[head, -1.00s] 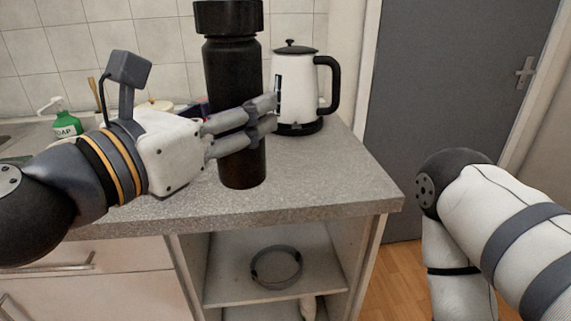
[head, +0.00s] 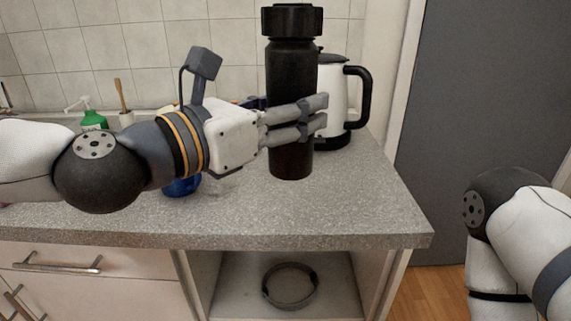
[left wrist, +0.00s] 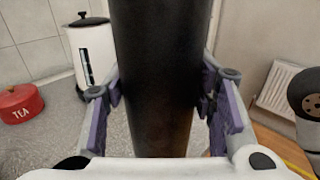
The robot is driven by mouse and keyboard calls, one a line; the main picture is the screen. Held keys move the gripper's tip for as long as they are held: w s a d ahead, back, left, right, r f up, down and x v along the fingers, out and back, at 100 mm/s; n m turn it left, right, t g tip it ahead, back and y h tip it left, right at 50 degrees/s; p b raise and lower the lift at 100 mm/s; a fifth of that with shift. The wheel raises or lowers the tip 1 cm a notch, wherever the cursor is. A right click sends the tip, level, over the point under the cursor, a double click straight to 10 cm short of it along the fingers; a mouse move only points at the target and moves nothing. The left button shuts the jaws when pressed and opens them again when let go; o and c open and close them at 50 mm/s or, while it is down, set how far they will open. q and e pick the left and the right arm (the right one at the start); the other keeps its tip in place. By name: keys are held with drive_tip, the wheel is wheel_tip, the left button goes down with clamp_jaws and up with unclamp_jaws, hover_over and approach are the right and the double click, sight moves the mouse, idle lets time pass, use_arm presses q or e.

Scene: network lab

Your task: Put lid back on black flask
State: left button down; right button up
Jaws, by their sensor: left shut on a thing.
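The black flask (head: 291,80) stands upright in the head view, with a wider, ridged black piece (head: 291,20) at its top. I cannot tell for sure whether this piece is the lid. My left gripper (head: 318,116) is shut around the flask's lower half from the left side. In the left wrist view the flask (left wrist: 163,70) fills the middle between both fingers, and its top is out of frame. I cannot tell whether its base touches the counter. No separate lid shows. My right gripper is out of view; only part of that arm shows at the right.
A white kettle (head: 333,95) stands close behind the flask on the grey counter (head: 340,205). A green soap bottle (head: 94,121) and a blue item (head: 182,187) are near my left arm. A red tea tin (left wrist: 20,104) shows in the wrist view. The front right counter is clear.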

use_arm(q)
drive_tip(key=w+f, duration=0.7)
drive_tip(key=w, duration=0.2)
drive_tip(key=shift+a+b, duration=0.25)
drive_tip(key=shift+b, duration=0.15)
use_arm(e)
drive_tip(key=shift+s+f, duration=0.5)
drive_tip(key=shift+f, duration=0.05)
use_arm(q)
drive_tip(key=shift+s+r, duration=0.1)
drive_tip(key=f, duration=0.2)
drive_tip(key=w+f, duration=0.1)
drive_tip(key=f, duration=0.1)
drive_tip(key=shift+f+b, duration=0.1)
drive_tip(key=shift+b, duration=0.2)
drive_tip(key=shift+s, duration=0.1)
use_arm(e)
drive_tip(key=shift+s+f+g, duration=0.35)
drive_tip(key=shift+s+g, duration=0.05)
